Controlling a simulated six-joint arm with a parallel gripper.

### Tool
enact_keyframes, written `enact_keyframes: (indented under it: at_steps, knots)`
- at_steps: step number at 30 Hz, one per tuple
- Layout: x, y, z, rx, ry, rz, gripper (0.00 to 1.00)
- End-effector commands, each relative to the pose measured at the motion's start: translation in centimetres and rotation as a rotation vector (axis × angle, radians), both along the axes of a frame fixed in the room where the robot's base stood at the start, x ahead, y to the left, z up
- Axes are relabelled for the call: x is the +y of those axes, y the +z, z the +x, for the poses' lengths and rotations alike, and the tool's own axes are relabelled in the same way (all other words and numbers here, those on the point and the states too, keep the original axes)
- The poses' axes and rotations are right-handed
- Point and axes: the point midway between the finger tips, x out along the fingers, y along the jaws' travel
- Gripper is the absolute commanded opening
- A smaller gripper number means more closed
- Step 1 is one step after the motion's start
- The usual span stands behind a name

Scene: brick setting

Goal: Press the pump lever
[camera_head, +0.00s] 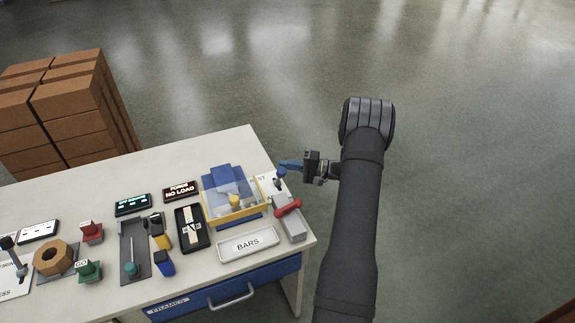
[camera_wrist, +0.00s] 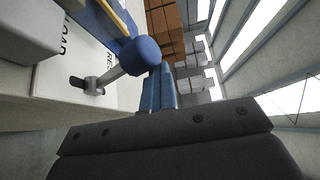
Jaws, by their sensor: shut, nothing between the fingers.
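My gripper (camera_head: 290,164) is shut and empty at the table's right end; its blue fingers (camera_wrist: 158,90) show in the wrist view. Close by is a small lever with a blue ball knob (camera_wrist: 140,52) on a grey rod and pivot (camera_wrist: 93,85). The knob is beside the fingertips; I cannot tell whether they touch. This lever also shows in the head view (camera_head: 280,180). A grey block with a red handle (camera_head: 288,208) lies nearer the table's front right corner. I cannot tell from the markings which of the two is the pump lever.
A yellow-framed clear guard (camera_head: 235,210) over a blue machine stands left of the lever. A BARS tray (camera_head: 247,245), two displays (camera_head: 181,191) and other fixtures fill the tabletop. Stacked brown boxes (camera_head: 65,110) stand behind at left. Floor right of the table is open.

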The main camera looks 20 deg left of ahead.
Motion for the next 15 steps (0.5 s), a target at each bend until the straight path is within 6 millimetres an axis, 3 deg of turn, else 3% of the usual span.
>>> enact_keyframes:
  at_steps: [5, 12, 15]
  knots:
    - [-0.1, -0.3, -0.2, 0.012, 0.009, -0.004, 0.0]
    - [1.7, 1.4, 3.0, 0.001, 0.005, -0.002, 0.0]
    - [-0.7, 0.8, 3.8, 0.007, -0.003, -0.001, 0.0]
